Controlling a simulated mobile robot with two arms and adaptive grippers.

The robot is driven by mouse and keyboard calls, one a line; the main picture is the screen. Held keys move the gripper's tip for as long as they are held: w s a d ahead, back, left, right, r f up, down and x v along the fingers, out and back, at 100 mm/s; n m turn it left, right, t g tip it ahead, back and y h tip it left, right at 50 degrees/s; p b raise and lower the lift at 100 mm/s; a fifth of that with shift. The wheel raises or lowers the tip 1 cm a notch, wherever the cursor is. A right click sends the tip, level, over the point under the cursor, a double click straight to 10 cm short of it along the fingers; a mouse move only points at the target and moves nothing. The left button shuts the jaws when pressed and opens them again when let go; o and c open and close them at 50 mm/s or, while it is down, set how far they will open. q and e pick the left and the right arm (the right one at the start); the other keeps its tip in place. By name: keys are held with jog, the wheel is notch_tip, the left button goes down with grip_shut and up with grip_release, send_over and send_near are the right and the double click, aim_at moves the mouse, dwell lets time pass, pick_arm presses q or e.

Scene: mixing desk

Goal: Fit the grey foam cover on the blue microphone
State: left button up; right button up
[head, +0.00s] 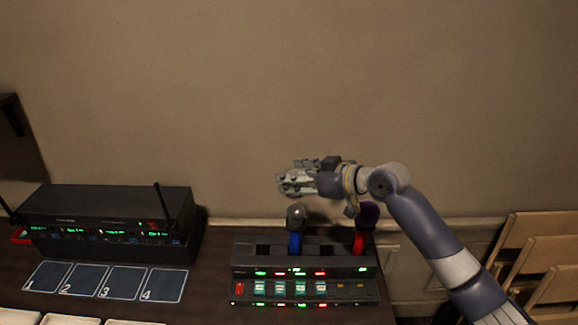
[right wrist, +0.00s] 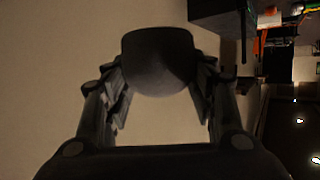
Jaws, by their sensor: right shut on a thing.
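The blue microphone (head: 295,242) stands upright in a slot of the black rack, with a rounded grey head on top. My right gripper (head: 284,184) comes in from the right and is just above that head, apart from it. In the right wrist view the right gripper (right wrist: 158,88) is shut on the dark grey foam cover (right wrist: 158,62), held between its fingertips. In the head view the cover is hard to make out among the fingers. The microphone cannot be made out in the right wrist view. My left gripper is not in view.
A red microphone (head: 359,242) with a dark purple cover (head: 368,214) stands right of the blue one. The rack (head: 258,250) has empty slots, with a lit panel in front. A black receiver (head: 105,207) with antennas and numbered pads (head: 104,282) are at left.

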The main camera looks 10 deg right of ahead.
aim_at(296, 206)
jog(key=shift+s+d+f+b, duration=0.1)
jog(key=shift+s+f+b, duration=0.05)
jog(key=shift+f+b, duration=0.5)
notch_tip(296, 206, down, 2)
jog(key=shift+f+b, duration=0.15)
jog(key=shift+b, duration=0.8)
jog(key=shift+f, duration=0.35)
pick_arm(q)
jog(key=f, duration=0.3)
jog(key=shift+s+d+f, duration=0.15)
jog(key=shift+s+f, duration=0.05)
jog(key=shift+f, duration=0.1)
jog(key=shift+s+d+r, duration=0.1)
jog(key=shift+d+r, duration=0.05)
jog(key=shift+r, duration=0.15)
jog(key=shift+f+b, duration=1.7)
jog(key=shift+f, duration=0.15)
pick_arm(e)
jog(key=shift+f, duration=2.65)
